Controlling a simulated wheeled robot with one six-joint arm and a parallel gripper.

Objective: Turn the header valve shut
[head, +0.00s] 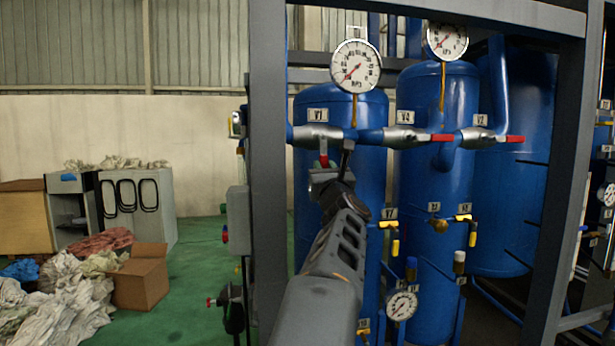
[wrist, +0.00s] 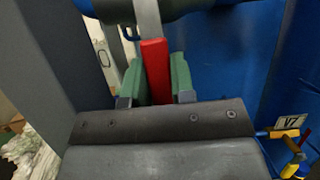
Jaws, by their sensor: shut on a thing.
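The blue header pipe (head: 372,136) runs level across the front of the blue tanks. Its leftmost valve, with a silver body (head: 318,134) and a V1 tag, has a red lever handle (head: 323,160) hanging down, crosswise to the pipe. My gripper (head: 326,176) is at this handle, with my arm reaching up from below. In the wrist view the red handle (wrist: 156,72) stands between the two green finger pads (wrist: 157,82), which are shut on it. The lower tip of the handle is hidden behind the gripper body.
Two more header valves with red handles (head: 443,137) (head: 515,138) lie along the pipe to the right. A grey frame post (head: 267,180) stands close left of my arm. A pressure gauge (head: 355,66) sits above. Cloth piles and a cardboard box (head: 141,276) lie at left.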

